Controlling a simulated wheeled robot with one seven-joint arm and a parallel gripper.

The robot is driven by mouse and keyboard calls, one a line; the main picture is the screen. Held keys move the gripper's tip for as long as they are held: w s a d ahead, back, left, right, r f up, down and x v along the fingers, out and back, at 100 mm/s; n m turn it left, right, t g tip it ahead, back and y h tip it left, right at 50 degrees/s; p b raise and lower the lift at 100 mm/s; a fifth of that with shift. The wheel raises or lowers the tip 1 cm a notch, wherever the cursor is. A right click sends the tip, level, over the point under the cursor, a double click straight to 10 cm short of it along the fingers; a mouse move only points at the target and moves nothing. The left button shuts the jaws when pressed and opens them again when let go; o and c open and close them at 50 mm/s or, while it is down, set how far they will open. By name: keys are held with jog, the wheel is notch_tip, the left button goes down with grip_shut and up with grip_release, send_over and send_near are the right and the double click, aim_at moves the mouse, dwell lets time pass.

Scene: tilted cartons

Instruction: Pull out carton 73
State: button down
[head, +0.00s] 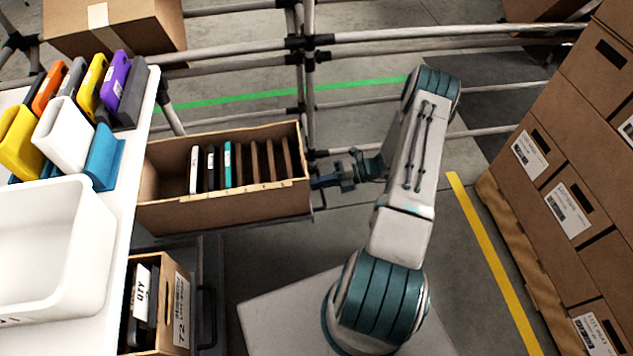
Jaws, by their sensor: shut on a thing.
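An open brown carton (225,214) sits on the rack at mid-left, stretched out to the right of the white counter. Thin upright items, white, dark, teal and brown, stand in a row inside it. I cannot read a number on it; its right end face is turned away. The fingertips are small and partly hidden there. My arm reaches in from the right. A lower carton (181,311), marked 72, stands beneath at the lower left.
A white counter (122,235) at left carries a white bin (88,262) and several coloured holders. A closed carton (150,28) sits at the upper left. Rack tubes run behind. Stacked cartons (560,170) stand on a pallet at right.

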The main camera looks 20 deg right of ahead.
jog(key=shift+s+d, duration=0.15)
jog(key=shift+d, duration=0.05)
jog(key=c, duration=1.6)
grip_release()
jog(key=p+v, duration=0.2)
jog(key=v, duration=1.1)
jog(key=shift+d, duration=0.4)
jog(key=shift+r, duration=0.1)
